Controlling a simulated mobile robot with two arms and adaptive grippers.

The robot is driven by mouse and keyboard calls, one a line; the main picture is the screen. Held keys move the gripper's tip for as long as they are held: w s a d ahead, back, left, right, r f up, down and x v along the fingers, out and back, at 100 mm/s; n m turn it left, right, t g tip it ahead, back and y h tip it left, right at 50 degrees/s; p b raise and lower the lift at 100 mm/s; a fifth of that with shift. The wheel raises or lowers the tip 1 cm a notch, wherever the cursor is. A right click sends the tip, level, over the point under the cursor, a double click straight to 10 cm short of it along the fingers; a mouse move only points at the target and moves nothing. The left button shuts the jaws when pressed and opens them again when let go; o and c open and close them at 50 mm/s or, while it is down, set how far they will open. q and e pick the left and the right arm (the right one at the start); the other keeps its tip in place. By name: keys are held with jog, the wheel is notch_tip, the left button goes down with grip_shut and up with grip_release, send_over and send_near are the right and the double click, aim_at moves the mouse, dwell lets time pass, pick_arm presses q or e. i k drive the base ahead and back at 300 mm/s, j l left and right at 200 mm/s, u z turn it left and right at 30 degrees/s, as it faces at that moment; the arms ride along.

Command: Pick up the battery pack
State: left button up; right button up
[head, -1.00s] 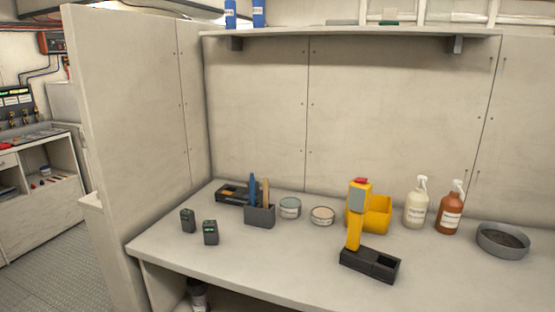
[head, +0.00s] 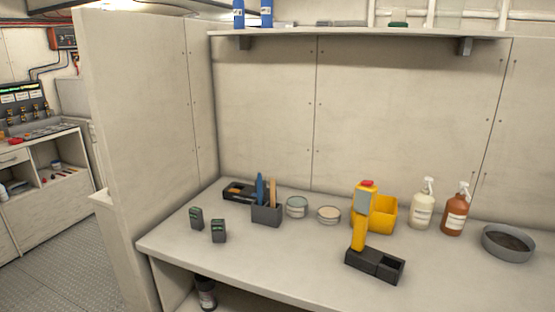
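Two small dark grey blocks with green marks on top, which look like battery packs, stand apart on the left of the bench: one (head: 196,218) further left and back, the other (head: 218,231) a little nearer the front. A yellow handheld device (head: 364,215) with a grey screen and red top stands upright in a black cradle (head: 375,266), whose right part has an empty recess. A second black tray (head: 239,191) with something orange in it lies at the back left. Neither of my grippers is in view.
The bench (head: 300,262) is clear at front left and centre. Behind stand a tool holder (head: 267,214), two tins (head: 297,207), a yellow bin (head: 383,213), two spray bottles (head: 422,206) and a grey round pan (head: 507,243). A partition wall (head: 140,150) bounds the left; a shelf (head: 350,33) hangs above.

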aim_at(217, 227)
jog(key=i+u, duration=0.25)
jog(key=i, duration=0.6)
